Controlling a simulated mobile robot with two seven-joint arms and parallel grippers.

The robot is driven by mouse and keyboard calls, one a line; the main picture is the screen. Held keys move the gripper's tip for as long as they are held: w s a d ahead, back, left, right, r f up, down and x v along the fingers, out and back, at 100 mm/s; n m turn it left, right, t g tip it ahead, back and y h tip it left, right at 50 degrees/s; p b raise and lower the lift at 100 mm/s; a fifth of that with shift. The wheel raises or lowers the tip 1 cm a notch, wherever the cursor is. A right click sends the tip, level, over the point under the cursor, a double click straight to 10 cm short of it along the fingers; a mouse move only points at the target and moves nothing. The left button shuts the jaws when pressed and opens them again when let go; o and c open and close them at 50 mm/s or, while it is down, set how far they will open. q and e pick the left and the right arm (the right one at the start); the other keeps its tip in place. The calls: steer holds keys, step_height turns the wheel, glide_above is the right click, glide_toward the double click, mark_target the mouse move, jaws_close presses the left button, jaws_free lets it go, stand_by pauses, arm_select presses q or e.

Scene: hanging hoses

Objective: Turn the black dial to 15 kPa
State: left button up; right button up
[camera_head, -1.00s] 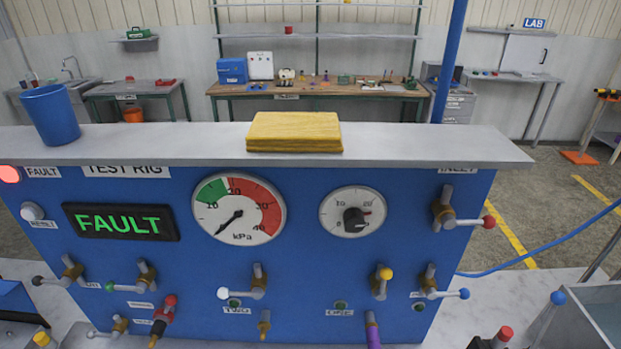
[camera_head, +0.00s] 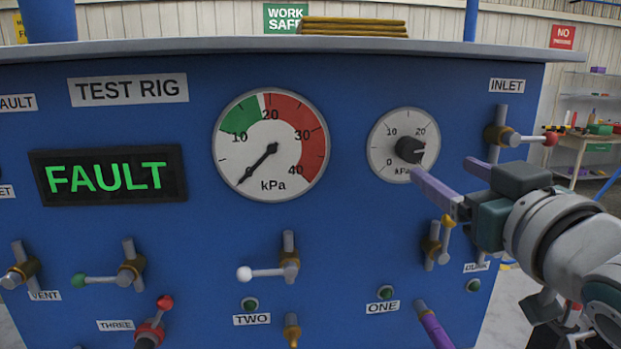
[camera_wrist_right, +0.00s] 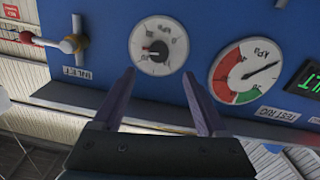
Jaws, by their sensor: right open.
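The black dial (camera_head: 409,150) sits on a white round scale (camera_head: 388,163) marked 0, 10, 20 and kPa, on the blue panel. Its light mark points right, just below the 20. My right gripper (camera_head: 450,177) is open and empty, below and right of the dial and apart from it. In the right wrist view, the dial (camera_wrist_right: 158,47) lies beyond the gap between the two purple fingers (camera_wrist_right: 163,100). The large gauge (camera_head: 271,146) has its needle near the bottom left of its scale. My left gripper is not in view.
A FAULT display (camera_head: 108,175) glows green at the left. The INLET valve (camera_head: 503,136) stands out right of the dial. A yellow-knobbed valve (camera_head: 435,240) sits below the right gripper's fingers. Yellow cloths (camera_head: 352,27) lie on the ledge above.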

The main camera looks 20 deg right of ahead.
mark_target(413, 150)
steer(key=p+x, duration=0.1)
steer(key=x, duration=0.7)
steer(key=shift+s+d+r, duration=0.1)
steer(key=shift+d+r, duration=0.05)
steer(key=shift+x, duration=0.9)
steer(key=shift+c, duration=1.1)
jaws_close()
